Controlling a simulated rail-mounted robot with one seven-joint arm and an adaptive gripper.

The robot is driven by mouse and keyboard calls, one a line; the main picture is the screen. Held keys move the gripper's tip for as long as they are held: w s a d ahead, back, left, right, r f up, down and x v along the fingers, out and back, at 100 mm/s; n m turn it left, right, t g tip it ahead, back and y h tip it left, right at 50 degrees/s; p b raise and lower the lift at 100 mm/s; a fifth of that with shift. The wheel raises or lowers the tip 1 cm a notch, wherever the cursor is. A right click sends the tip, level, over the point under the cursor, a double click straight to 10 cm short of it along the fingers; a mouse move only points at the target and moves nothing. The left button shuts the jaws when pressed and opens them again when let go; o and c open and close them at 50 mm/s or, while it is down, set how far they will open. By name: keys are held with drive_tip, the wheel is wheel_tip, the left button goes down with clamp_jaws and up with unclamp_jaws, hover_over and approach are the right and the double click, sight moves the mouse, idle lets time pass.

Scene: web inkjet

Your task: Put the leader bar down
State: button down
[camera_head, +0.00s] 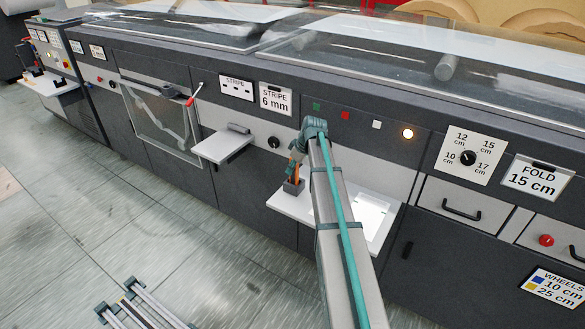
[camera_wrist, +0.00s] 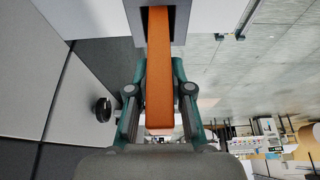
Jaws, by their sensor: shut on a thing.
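The orange leader bar (camera_wrist: 159,90) runs between the two fingers of my gripper (camera_wrist: 160,72) in the wrist view. My gripper is shut on it. The far end of the bar enters a dark grey square holder (camera_wrist: 134,18), and that end is hidden inside. In the head view my gripper (camera_head: 296,164) is above the white shelf (camera_head: 283,203). A short piece of the orange bar (camera_head: 295,175) shows below it, upright over the grey holder (camera_head: 293,187) on the shelf. How deep the bar sits cannot be told.
My arm hides part of the shelf. A bright white sheet or panel (camera_head: 371,215) lies at the shelf's right. A smaller white shelf (camera_head: 222,147) sticks out to the left, beside a black knob (camera_head: 274,143). A rail frame (camera_head: 145,304) lies on the floor at the front.

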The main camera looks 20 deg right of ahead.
drive_tip(key=shift+f, duration=0.15)
drive_tip(key=c, duration=1.1)
unclamp_jaws()
drive_tip(key=shift+o, duration=0.2)
drive_tip(key=b+v, duration=0.2)
drive_tip(key=v, duration=1)
drive_tip(key=shift+r, duration=0.25)
drive_tip(key=shift+a, duration=0.1)
